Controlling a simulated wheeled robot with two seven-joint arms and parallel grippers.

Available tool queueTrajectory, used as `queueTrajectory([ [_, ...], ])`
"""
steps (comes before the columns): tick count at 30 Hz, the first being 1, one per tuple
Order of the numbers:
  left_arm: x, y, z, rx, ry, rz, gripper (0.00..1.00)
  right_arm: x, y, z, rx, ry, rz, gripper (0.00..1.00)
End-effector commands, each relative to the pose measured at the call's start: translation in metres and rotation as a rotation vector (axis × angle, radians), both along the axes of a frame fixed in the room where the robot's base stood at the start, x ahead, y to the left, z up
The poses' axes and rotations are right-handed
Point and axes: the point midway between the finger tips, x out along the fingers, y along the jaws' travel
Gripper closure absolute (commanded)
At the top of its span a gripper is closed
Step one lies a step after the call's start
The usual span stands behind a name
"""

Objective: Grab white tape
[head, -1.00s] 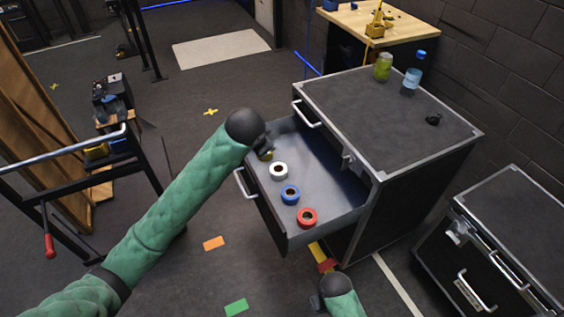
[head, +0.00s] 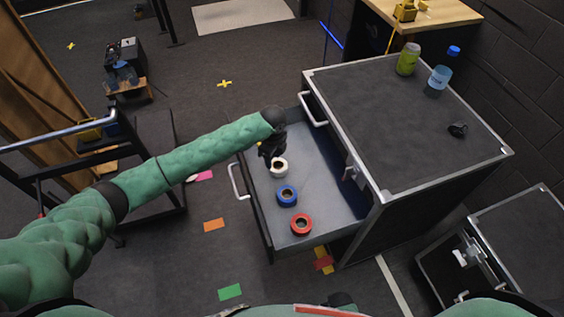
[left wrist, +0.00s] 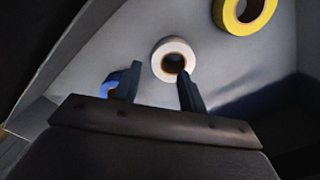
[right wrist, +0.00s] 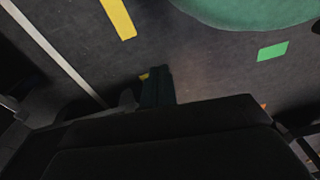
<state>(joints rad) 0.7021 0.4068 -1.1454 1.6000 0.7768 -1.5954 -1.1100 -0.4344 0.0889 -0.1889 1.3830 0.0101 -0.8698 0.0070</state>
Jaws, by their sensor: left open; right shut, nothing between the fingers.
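The white tape roll (head: 280,169) lies flat in the open drawer (head: 321,200). It also shows in the left wrist view (left wrist: 173,59), just beyond and between the two fingertips. My left gripper (head: 272,157) is open over the drawer, close to the white tape's far side. In the left wrist view its fingers (left wrist: 156,85) are apart; whether they touch the roll I cannot tell. A blue tape roll (head: 287,195) and a red one (head: 301,224) lie nearer in the drawer. A yellow roll (left wrist: 244,12) lies beyond the white one. My right gripper (right wrist: 157,86) is shut and empty, above the floor.
The drawer's walls surround the rolls. A second dark case (head: 510,235) stands at the right.

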Motion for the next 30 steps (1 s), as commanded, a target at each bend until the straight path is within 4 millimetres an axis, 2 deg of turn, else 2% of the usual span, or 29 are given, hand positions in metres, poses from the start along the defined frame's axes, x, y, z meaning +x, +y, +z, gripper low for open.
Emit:
queueTrajectory([
  [4,-0.003,-0.004,0.001,-0.019,0.014,-0.169,0.58,0.014,0.003,0.002,0.016,-0.073,-0.002,1.0],
  [9,-0.002,-0.004,0.0,-0.02,0.012,-0.278,0.58,0.018,0.004,0.003,0.019,-0.091,-0.003,1.0],
  [23,-0.001,-0.003,-0.029,-0.02,0.012,-0.292,0.58,0.008,-0.006,-0.019,0.01,-0.104,0.003,1.0],
  [30,0.002,0.0,-0.049,-0.02,0.013,-0.291,0.58,-0.005,-0.018,-0.041,0.003,-0.122,0.01,1.0],
])
